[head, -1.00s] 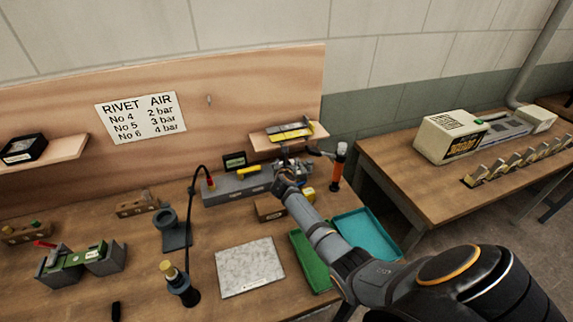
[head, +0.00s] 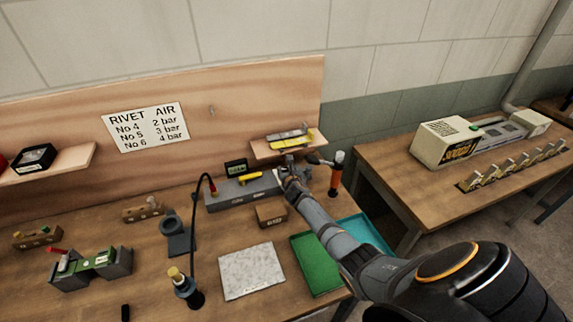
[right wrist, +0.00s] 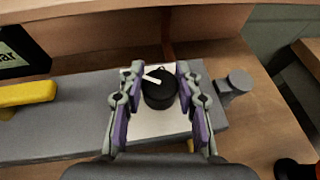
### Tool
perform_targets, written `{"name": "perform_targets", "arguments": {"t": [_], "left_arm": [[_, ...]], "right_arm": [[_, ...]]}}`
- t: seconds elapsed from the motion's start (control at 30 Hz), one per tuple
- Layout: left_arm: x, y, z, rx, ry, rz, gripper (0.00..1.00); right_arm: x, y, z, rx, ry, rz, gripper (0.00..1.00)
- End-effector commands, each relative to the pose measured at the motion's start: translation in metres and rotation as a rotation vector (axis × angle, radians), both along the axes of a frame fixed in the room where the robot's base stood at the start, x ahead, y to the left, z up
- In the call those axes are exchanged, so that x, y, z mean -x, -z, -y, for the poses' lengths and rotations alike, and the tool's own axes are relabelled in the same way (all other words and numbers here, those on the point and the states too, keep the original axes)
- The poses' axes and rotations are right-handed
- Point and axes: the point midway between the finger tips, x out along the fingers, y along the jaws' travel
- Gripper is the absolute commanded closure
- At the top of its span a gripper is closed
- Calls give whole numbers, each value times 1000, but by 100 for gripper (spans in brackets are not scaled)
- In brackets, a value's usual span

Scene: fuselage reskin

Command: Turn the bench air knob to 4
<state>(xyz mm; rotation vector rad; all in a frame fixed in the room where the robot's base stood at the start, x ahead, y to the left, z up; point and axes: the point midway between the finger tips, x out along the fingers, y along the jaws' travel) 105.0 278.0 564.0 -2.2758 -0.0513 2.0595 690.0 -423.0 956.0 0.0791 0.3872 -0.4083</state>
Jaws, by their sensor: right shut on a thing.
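The black air knob (right wrist: 160,94) with a white pointer sits on a pale plate on the grey bench air unit (right wrist: 60,118). The pointer angles to the upper left; no scale numbers are readable. My right gripper (right wrist: 161,88) is shut on the knob, with one finger on each side. In the head view my right gripper (head: 288,170) is at the right end of the air unit (head: 228,192), and the knob is hidden there. A small display (head: 236,168) stands behind the unit; its value is unreadable. My left gripper is out of view.
A yellow lever (head: 249,176) lies left of the knob. A sign (head: 146,127) lists rivet air as No 4 2 bar, No 5 3 bar, No 6 4 bar. An orange-handled tool (head: 336,172) stands close right of my gripper. A green tray (head: 315,265) lies in front.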

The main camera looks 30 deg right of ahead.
Motion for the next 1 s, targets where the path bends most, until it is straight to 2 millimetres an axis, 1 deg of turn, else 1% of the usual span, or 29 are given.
{"name": "perform_targets", "arguments": {"t": [0.03, 0.13, 0.2, 0.3, 0.37, 0.5, 0.7, 0.83, 1.0], "left_arm": [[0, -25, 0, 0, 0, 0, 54], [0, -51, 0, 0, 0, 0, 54], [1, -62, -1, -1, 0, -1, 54], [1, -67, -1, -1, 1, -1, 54], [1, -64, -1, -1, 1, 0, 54], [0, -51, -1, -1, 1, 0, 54], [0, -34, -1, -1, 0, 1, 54], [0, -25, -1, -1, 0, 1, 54], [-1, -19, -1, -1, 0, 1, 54]], "right_arm": [[1, -12, 2, -1, -38, -6, 98], [0, -14, 3, 0, -126, -5, 98], [0, -12, 3, 2, -189, -1, 98], [-1, -8, 4, 5, -280, 3, 98], [-1, -5, 4, 5, -333, 6, 98], [-1, 0, 3, 5, -449, 8, 98], [-1, 1, 2, 3, -578, 8, 98], [-2, 0, 1, 2, -635, 10, 98], [-1, -2, 1, 2, -680, 7, 98]]}}
